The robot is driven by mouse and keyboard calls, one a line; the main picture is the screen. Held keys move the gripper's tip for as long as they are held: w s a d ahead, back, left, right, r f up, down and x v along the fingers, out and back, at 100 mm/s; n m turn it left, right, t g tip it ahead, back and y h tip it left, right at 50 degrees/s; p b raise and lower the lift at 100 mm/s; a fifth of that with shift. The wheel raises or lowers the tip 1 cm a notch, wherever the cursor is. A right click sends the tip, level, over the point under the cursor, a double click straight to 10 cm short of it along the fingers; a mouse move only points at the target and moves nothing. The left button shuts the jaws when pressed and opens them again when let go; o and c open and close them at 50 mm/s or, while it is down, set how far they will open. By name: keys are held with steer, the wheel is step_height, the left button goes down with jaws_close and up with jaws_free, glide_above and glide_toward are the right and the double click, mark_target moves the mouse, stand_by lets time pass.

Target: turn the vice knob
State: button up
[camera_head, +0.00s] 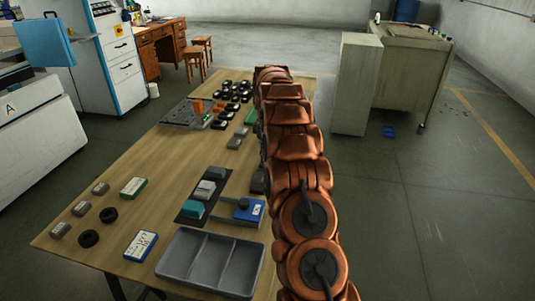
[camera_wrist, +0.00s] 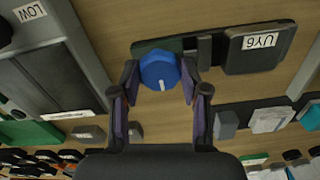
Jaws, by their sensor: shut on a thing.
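The blue vice knob (camera_wrist: 157,72) with a white pointer mark shows in the wrist view, at the end of a dark green block (camera_wrist: 146,48). A dark block with a white label reading UY6 (camera_wrist: 262,50) is beside it on the right. My gripper (camera_wrist: 160,86) has one finger on each side of the knob and is shut on it. In the head view my arm stands in front, and I cannot see the gripper or this knob there.
The wooden table (camera_head: 160,165) holds a grey divided tray (camera_head: 210,262), several black rings (camera_head: 235,90), small grey blocks and a blue-ended part (camera_head: 249,209). A dark labelled LOW panel (camera_wrist: 40,75) is left of my fingers. A cabinet (camera_head: 355,85) stands beyond the table.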

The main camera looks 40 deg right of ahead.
steer(key=shift+w+r, duration=0.1)
steer(key=o, duration=1.1)
steer(key=shift+o, duration=0.2)
steer(key=shift+r, duration=3.65)
